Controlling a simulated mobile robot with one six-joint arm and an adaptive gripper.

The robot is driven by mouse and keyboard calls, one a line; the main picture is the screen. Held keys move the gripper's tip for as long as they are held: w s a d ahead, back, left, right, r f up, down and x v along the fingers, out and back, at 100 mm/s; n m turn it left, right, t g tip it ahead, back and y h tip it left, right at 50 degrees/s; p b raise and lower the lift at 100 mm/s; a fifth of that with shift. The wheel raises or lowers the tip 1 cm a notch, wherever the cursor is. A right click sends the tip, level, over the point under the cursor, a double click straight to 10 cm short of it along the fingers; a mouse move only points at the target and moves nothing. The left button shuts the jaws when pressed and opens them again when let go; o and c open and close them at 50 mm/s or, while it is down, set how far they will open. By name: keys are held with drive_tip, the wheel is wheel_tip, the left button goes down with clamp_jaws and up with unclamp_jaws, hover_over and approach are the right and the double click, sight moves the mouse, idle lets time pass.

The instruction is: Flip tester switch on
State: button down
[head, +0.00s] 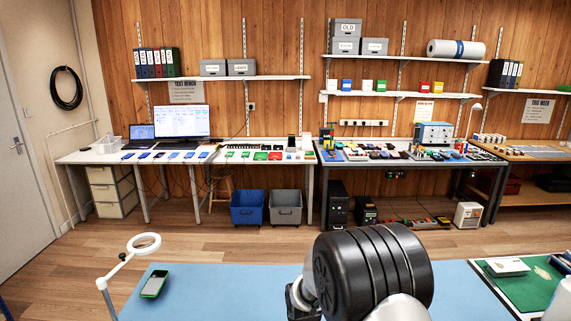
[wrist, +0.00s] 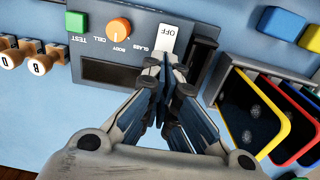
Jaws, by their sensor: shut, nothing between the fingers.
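The tester (wrist: 100,50) is a grey-blue panel in the wrist view. Its switch (wrist: 168,39) is a white rocker marked OFF at the panel's top right, seen upside down. An orange dial (wrist: 119,28) and a green TEST button (wrist: 76,21) lie left of it. My gripper (wrist: 163,66) is shut and empty, its fingertips just below the switch in the picture. They overlap the switch's lower edge; I cannot tell whether they touch it. In the head view my arm blocks the area where the tester could be.
Wooden-handled stamps (wrist: 40,64) stand at the left. In the head view, a ring lamp (head: 144,244) and a green-edged phone (head: 154,284) are on the blue mat (head: 215,290).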

drive_tip(key=shift+f+b, duration=0.8)
drive_tip(key=shift+f, duration=0.4)
idle(0.9)
drive_tip(key=shift+r, duration=0.1)
wheel_tip(320, 180, up, 7)
drive_tip(key=p, duration=0.5)
idle(0.3)
drive_tip(key=s+d+r+t, duration=0.1)
drive_tip(key=s+d+r, duration=0.25)
drive_tip(key=r, duration=0.65)
drive_tip(key=s+d+r+t, duration=0.15)
drive_tip(key=s+r, duration=0.25)
drive_tip(key=r, duration=0.5)
drive_tip(key=s+d+r+t, duration=0.1)
drive_tip(key=s+r, duration=0.3)
drive_tip(key=s, duration=0.4)
drive_tip(key=s+d+r+t, duration=0.1)
drive_tip(key=s+d+r, duration=0.3)
drive_tip(key=s, duration=0.5)
drive_tip(key=shift+s, duration=0.3)
